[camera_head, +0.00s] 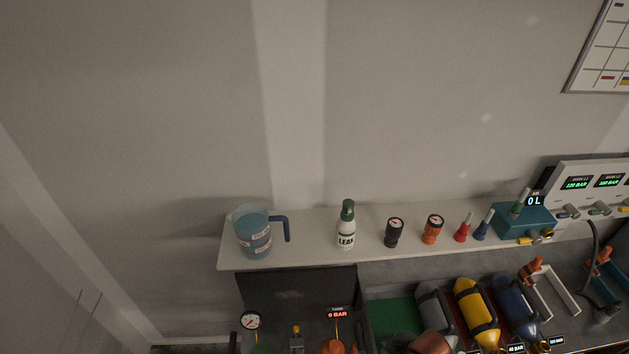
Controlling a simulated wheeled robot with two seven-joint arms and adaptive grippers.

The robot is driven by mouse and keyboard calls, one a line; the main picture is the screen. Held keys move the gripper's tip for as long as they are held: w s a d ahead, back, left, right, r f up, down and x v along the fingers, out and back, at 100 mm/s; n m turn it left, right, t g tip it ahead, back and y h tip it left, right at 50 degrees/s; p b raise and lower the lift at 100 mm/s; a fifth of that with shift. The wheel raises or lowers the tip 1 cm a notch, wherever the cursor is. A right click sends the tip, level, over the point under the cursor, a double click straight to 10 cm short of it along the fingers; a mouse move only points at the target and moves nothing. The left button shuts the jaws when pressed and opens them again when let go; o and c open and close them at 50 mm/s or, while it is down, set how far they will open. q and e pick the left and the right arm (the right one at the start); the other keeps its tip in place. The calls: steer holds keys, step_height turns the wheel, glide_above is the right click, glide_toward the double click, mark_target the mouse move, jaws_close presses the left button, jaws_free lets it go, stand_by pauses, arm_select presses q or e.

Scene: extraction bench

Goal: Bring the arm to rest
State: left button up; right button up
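Neither of my grippers shows in the head view, and I see no arm that I can make out for sure. The view takes in mostly wall, with the bench along the bottom. A white shelf (310,256) carries a blue measuring jug (254,238), a white bottle with a green cap marked LEAK (347,228), a black gauge (394,232) and an orange gauge (432,229). A red piece (463,232) and a blue piece (483,228) stand to their right. All of these stand upright and apart from any gripper.
Below the shelf lie a grey cylinder (434,309), a yellow cylinder (477,313) and a blue cylinder (517,304). A teal box (524,221) and a panel with green readouts (592,186) stand at right. A display reads 0 BAR (338,314). The bottom edge cuts off the bench.

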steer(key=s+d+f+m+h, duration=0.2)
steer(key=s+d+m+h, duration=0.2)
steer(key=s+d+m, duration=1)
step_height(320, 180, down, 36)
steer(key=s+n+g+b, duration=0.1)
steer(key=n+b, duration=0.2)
steer(key=b, duration=0.4)
arm_select(q)
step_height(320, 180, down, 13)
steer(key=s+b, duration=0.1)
steer(key=b, duration=0.5)
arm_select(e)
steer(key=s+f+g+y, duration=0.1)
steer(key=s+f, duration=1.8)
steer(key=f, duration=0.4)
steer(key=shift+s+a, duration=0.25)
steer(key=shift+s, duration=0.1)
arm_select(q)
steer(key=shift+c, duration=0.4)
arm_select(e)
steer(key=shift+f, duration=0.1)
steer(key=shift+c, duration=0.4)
